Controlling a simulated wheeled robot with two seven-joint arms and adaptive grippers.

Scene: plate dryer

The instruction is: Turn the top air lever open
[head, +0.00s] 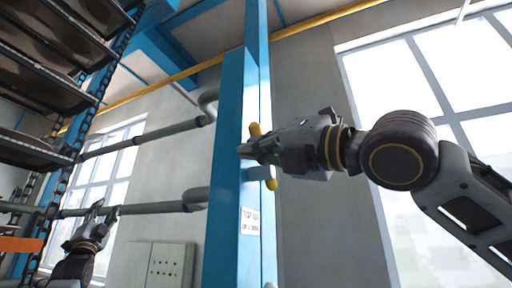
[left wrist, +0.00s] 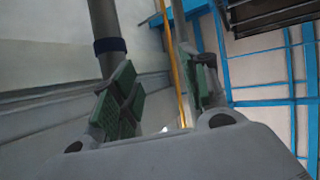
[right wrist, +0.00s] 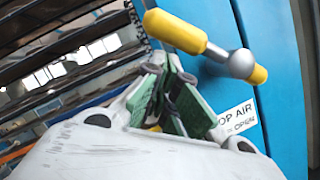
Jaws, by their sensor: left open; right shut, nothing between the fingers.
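The top air lever has a yellow grip (right wrist: 175,32), a silver hub (right wrist: 240,62) and a short yellow end (right wrist: 258,74). In the head view its yellow parts (head: 255,129) show above and below my right gripper (head: 245,150), which partly hides it. My right gripper is shut and empty. In the right wrist view its fingertips (right wrist: 165,72) are close to the yellow grip, just below it; I cannot tell whether they touch. My left gripper (head: 97,210) is open and empty at the lower left, far from the lever. Its spread fingers show in the left wrist view (left wrist: 160,85).
The lever is on a blue column (head: 228,175) with a white "TOP AIR" label (right wrist: 238,122) below it. Grey pipes (head: 150,137) run left from the column. A dark rack (head: 50,60) stands at the left. A grey box (head: 160,265) is at the bottom.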

